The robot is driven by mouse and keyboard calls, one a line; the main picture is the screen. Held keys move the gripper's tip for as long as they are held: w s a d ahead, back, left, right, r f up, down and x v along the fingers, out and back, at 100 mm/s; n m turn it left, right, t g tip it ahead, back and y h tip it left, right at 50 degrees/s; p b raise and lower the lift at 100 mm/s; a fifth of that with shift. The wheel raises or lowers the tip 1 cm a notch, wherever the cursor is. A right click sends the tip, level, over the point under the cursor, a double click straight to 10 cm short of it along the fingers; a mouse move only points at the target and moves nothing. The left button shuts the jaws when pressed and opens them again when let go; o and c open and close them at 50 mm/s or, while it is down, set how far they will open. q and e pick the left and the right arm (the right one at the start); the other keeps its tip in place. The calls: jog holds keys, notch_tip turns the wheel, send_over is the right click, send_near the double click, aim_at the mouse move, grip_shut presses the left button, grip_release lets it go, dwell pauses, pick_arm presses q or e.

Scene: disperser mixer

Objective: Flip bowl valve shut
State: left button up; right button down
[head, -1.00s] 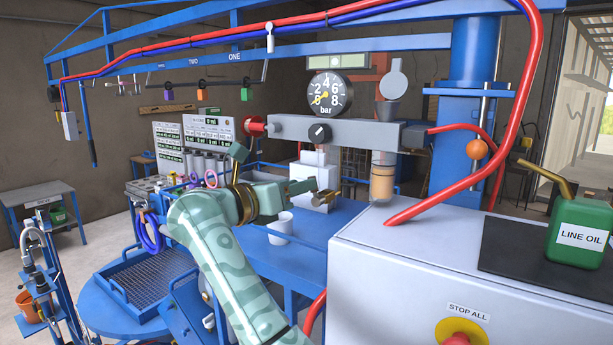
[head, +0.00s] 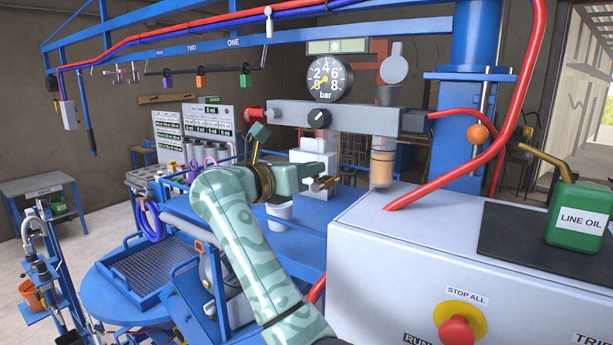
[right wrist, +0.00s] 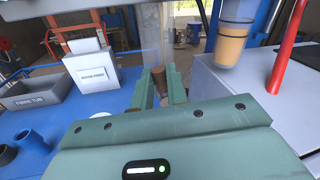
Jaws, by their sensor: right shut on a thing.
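My right gripper (head: 316,180) comes up from the lower middle of the head view, its green arm raised over the blue bench. It is shut on a small brass-coloured fitting (head: 325,184) at its fingertips. I take this for the bowl valve's handle. In the right wrist view, a brown-brass cylindrical piece (right wrist: 158,80) sits between the green fingers. Its far end and body are partly hidden by the fingers. The clear bowl with amber liquid (head: 382,167) hangs under the grey manifold, to the right of the gripper; it also shows in the right wrist view (right wrist: 235,42). My left gripper is out of view.
A grey cabinet (head: 400,235) with a red stop button (head: 457,331) stands right of the arm. A green oil can (head: 576,215) is at far right. A white cup (head: 280,212) stands on the bench behind my wrist.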

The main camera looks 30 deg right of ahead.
pick_arm(q)
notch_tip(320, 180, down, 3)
jog(key=shift+b, duration=0.95)
pick_arm(e)
jog(key=shift+s+d+r+m, duration=0.1)
jog(key=shift+s+m, duration=0.1)
jog(key=shift+m, duration=0.35)
jog(key=shift+s+d+m, duration=0.1)
jog(key=shift+s+m, duration=0.05)
jog(key=shift+m, duration=0.4)
jog(key=c, duration=1.4)
grip_release()
jog(key=shift+a, duration=0.1)
